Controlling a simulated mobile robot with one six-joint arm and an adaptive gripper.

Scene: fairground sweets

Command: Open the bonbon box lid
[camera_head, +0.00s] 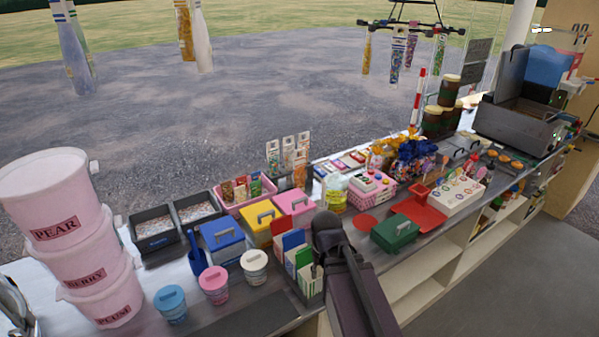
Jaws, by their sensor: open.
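Several lidded boxes with bar handles stand on the counter: a blue one (222,238), a yellow one (262,222), a pink one (294,205) and a green one (395,231). All their lids look shut. I cannot read which of them is the bonbon box. My arm reaches in from the bottom edge, and my gripper (315,270) hangs from its far end, above the front of the counter by the paper-bag holder. It is open and looks empty, though its fingers are small and partly lost against the bags. It is apart from the lidded boxes.
The paper-bag holder (308,283) stands close beside my gripper. Three lidded tubs (214,285) line the front left, with pink buckets (75,235) stacked farther left. A red scoop tray (419,212) and a sweets tray (457,194) lie right.

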